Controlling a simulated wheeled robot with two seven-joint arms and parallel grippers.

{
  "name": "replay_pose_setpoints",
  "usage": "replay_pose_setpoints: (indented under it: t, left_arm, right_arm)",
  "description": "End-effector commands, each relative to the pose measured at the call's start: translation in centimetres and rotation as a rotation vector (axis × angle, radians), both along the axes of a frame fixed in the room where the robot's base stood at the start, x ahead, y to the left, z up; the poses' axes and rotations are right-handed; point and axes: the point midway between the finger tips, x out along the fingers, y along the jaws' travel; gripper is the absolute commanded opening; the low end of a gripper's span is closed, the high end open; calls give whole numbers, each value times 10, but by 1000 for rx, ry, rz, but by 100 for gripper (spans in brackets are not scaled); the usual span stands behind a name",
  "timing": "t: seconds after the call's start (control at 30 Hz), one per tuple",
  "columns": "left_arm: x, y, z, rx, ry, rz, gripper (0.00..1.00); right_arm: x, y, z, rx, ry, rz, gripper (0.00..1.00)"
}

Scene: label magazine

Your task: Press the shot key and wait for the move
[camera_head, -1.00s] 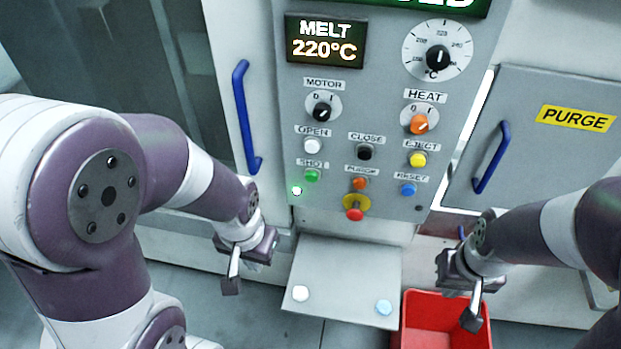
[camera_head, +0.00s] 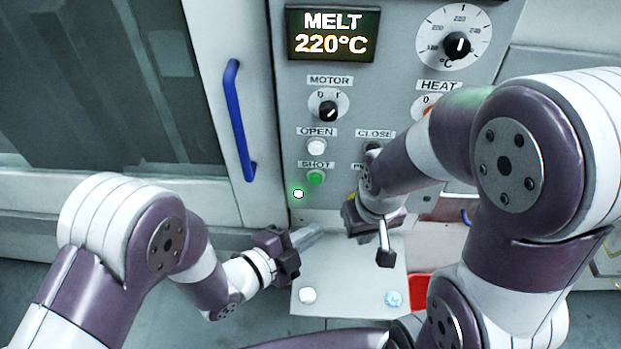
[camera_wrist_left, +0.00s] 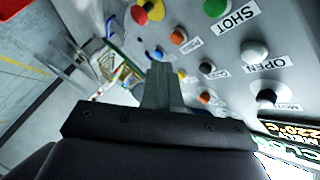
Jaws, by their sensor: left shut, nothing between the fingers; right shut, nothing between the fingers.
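The green shot key (camera_head: 315,178) is on the grey control panel under its SHOT label, with a lit green lamp (camera_head: 297,193) at its lower left. It also shows at the top of the left wrist view (camera_wrist_left: 216,7). My left gripper (camera_head: 318,231) is shut and empty, its fingers pointing right, below the shot key and apart from it. In the left wrist view its closed fingers (camera_wrist_left: 161,85) stand in front of the panel.
The white open key (camera_head: 316,147) sits above the shot key. The display (camera_head: 333,33) reads MELT 220°C. My right arm hides the panel's lower right. A grey shelf (camera_head: 345,292) with two round pads lies below. A blue door handle (camera_head: 238,120) is at left.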

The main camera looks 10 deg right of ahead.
Motion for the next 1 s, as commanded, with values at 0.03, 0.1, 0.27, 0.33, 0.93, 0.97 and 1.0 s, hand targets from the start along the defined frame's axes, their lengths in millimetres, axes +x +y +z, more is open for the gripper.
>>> replay_pose_setpoints:
  t: [0.03,0.1,0.27,0.33,0.93,0.97,1.0]
  left_arm:
    - [0,0,0,0,1,1,0]
    - [0,0,0,0,2,2,0]
    - [4,-1,0,0,3,2,0]
    - [10,-2,-1,0,3,3,0]
    - [81,-22,-2,1,5,5,0]
    - [82,-23,-2,0,5,4,0]
    - [84,-23,-1,1,4,4,0]
  right_arm:
    - [0,0,0,0,0,0,0]
    - [0,0,0,0,0,0,0]
    - [0,0,-1,0,0,0,0]
    - [0,0,-1,0,0,0,0]
    - [0,0,-15,0,0,0,0]
    - [0,0,-15,0,0,0,0]
    - [0,0,-15,0,0,0,0]
